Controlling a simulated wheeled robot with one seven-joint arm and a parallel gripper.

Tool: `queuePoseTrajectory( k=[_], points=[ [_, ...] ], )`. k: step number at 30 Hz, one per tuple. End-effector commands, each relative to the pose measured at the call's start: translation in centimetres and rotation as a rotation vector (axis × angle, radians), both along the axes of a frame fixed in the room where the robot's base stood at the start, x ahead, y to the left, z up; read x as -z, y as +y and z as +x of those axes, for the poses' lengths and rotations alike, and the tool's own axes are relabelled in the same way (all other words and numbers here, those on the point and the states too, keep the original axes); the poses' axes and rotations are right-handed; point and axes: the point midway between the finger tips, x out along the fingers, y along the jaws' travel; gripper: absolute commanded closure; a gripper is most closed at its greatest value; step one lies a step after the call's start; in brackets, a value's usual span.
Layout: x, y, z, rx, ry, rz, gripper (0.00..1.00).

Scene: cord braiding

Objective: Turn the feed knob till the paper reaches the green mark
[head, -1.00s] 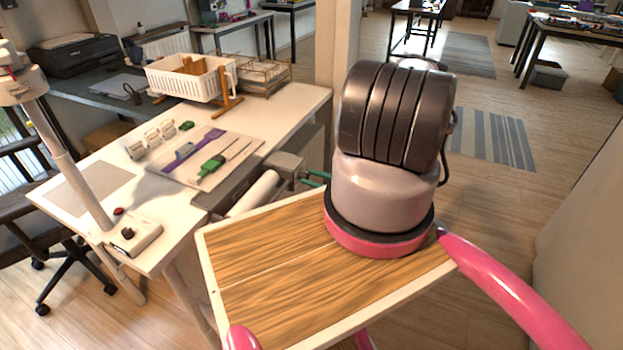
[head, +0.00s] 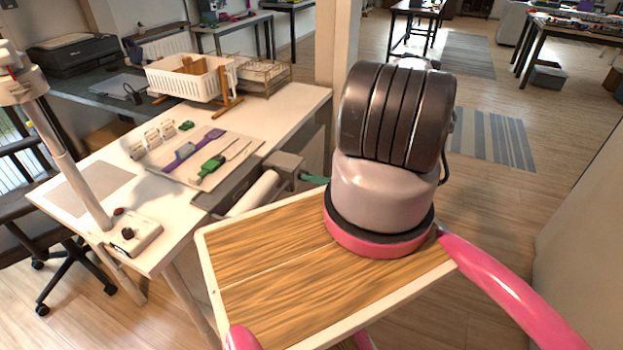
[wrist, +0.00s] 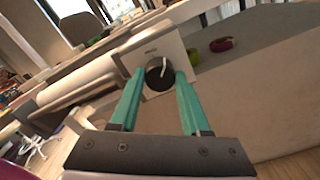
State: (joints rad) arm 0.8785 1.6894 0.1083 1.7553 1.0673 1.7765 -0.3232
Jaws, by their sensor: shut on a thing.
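The feed knob (wrist: 159,74) is round and black with a white pointer line, on the end of a pale grey housing (wrist: 150,48). The housing also shows in the head view (head: 290,164). My gripper (wrist: 160,82) has teal fingers, one on each side of the knob, and is shut on it. In the head view my gripper (head: 312,180) shows only as a bit of teal beside the housing; my arm hides the rest. A white paper roll (wrist: 78,84) lies along the table edge; it also shows in the head view (head: 254,194). I cannot make out the green mark.
The white table (head: 90,235) holds a grey board (head: 165,165) with green and purple tools, a white basket (head: 188,82) and a small control box (head: 135,235).

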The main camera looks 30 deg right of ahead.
Motion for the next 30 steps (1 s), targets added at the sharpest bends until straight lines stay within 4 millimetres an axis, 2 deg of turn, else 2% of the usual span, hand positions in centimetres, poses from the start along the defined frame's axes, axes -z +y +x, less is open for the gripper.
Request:
queuePoseTrajectory(
  k=[30],
  points=[
    [0.12, -0.16, 0.02, 0.002, 0.593, 0.758, 1.0]
  ],
)
